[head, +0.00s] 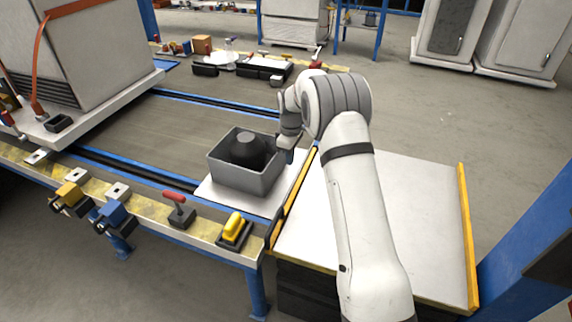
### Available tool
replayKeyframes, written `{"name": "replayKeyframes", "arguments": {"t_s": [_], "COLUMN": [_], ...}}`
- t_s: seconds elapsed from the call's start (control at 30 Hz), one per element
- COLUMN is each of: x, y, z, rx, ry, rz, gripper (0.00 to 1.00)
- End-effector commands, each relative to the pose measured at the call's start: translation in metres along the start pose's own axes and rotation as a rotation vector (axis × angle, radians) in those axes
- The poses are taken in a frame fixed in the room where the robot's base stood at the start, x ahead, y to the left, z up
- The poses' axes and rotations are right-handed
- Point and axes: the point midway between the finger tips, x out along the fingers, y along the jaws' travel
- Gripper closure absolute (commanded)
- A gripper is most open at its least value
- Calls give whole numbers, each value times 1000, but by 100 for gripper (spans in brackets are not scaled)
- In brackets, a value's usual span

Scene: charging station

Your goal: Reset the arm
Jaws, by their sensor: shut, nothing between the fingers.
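My white and grey arm (352,185) rises from the bottom of the head view and bends over to the left at its top. My gripper (288,151) is at the end of the bent wrist, pointing down just right of a grey open box. It is small and dark here, shut and holding nothing. I cannot tell whether it touches the box's rim.
The grey box (238,181) holds a dark rounded object (247,148) and sits on a light plate. Yellow (235,229) and red-handled (178,208) tools stand on the front rail. A blue post (530,245) is at right. A white flat top (415,215) lies beside my arm.

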Motion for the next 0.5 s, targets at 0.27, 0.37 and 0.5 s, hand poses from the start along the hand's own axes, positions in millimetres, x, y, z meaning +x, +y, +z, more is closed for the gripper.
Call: {"name": "replayKeyframes", "arguments": {"t_s": [0.27, 0.37, 0.5], "x": [-42, -47, -53], "y": [0, 0, -1], "z": [0, 0, 1], "rx": [0, 0, 6], "ry": [0, -1, 0], "rz": [1, 0, 1], "gripper": [100, 100, 100]}}
